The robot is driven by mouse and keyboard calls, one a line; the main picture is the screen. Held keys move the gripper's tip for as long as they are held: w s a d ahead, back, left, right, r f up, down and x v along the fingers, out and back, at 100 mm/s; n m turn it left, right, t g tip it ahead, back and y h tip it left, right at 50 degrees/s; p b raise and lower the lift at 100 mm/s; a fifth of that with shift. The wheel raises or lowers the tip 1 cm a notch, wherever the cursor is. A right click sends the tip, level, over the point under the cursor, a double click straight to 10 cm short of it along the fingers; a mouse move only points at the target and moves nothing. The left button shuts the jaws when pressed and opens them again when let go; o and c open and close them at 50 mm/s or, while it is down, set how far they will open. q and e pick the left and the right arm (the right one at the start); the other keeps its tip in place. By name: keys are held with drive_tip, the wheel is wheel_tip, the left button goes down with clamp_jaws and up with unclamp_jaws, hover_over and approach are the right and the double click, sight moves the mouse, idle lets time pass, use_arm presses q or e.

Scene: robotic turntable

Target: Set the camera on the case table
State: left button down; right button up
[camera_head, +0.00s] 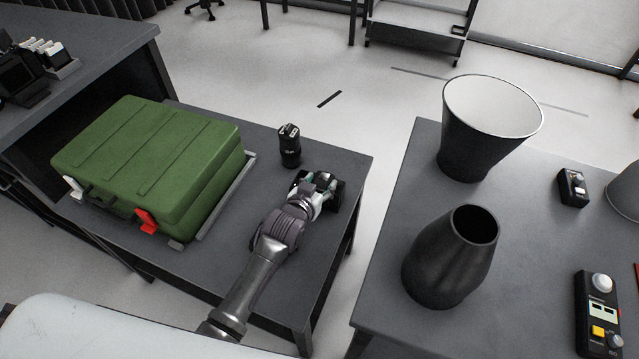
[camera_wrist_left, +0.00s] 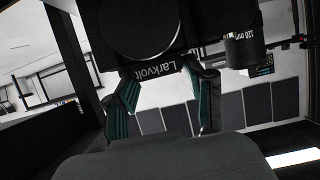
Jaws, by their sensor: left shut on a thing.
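My left gripper (camera_head: 318,192) is over the right part of the grey case table (camera_head: 268,176). Its fingers, also in the left wrist view (camera_wrist_left: 166,85), are shut on a black camera (camera_head: 338,190). The camera body, labelled Larkvolt, fills the upper middle of the left wrist view (camera_wrist_left: 185,65). The gripper hides part of the camera in the head view, and I cannot tell whether the camera touches the tabletop. My right gripper is not in view.
A black lens (camera_head: 289,146) stands upright just behind my gripper. A closed green case (camera_head: 150,160) fills the table's left side. Across a gap, another table (camera_head: 390,275) bears a flared vessel (camera_head: 468,150), a dark tapered vessel (camera_head: 435,265) and control boxes (camera_head: 598,315).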

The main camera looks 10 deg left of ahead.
use_arm(q)
drive_tip(key=shift+r, duration=0.15)
drive_tip(key=shift+c, duration=2)
unclamp_jaws()
drive_tip(key=shift+f, duration=0.2)
drive_tip(key=shift+s+r, duration=0.1)
drive_tip(key=shift+r, duration=0.05)
drive_tip(key=p+v, duration=0.1)
drive_tip(key=v, duration=1.1)
